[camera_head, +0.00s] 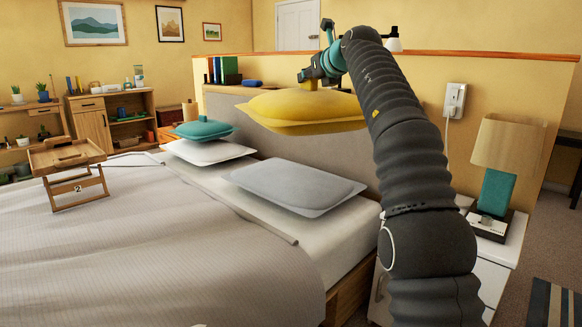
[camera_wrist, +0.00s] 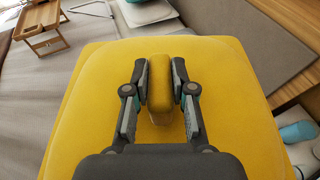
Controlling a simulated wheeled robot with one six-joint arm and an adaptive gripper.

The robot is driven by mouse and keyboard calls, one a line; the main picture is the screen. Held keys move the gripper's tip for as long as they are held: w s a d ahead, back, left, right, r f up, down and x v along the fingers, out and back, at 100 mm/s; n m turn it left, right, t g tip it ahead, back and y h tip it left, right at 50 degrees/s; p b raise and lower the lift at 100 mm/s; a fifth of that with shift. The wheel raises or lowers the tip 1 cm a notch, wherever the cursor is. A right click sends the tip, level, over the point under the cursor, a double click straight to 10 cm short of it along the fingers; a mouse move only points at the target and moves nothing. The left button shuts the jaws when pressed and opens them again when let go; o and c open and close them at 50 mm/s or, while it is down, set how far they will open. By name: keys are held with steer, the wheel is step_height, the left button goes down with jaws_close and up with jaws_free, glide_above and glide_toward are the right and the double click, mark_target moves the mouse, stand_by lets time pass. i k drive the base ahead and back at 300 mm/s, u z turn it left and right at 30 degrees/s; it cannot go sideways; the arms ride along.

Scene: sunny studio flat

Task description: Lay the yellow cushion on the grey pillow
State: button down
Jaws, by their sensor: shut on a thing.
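The yellow cushion (camera_head: 304,110) hangs in the air above the head end of the bed, in front of the headboard. My gripper (camera_head: 312,82) is above it and shut on the raised yellow grip on its top. In the wrist view the two fingers (camera_wrist: 161,95) stand on either side of that grip, and the cushion (camera_wrist: 75,110) fills most of the picture. The grey pillow (camera_head: 290,184) lies flat on the bed, below the cushion and apart from it. Its top is bare in the head view.
A white pillow (camera_head: 208,151) with a teal cushion (camera_head: 203,129) on it lies to the left on the bed. A wooden bed tray (camera_head: 66,155) stands on the blanket. A nightstand with a lamp (camera_head: 508,145) is at the right. The headboard (camera_head: 345,147) is close behind the cushion.

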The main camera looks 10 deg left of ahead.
mark_target(310, 175)
steer(key=i, duration=1.2)
